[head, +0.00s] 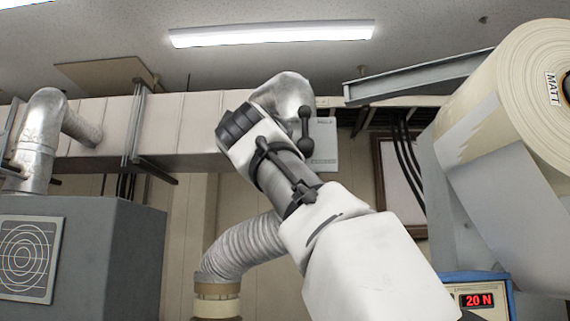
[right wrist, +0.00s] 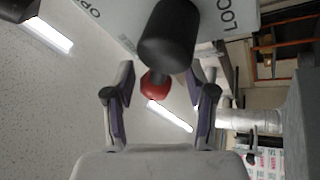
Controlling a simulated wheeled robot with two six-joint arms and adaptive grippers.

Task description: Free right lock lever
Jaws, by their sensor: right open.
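In the right wrist view, a black cylindrical grip (right wrist: 168,38) stands before a pale plate (right wrist: 122,18) with partly cut-off lettering, "OP" at left and "LOC" at right. A red ball (right wrist: 155,85) shows just below the grip. My right gripper (right wrist: 160,72) is open, one finger each side of the red ball, with no clear contact. In the head view my right arm rises from the lower right; its jaws cannot be made out there. A pale box (head: 325,142) is partly behind a dark knob-ended piece (head: 306,132); I cannot tell if that is the lever.
A large paper roll (head: 515,95) hangs at right above a blue-framed display (head: 478,299) reading 20 N. A grey cabinet (head: 120,260) stands at left. A ribbed duct (head: 245,250) rises behind my arm. A metal beam (head: 415,77) crosses at upper right.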

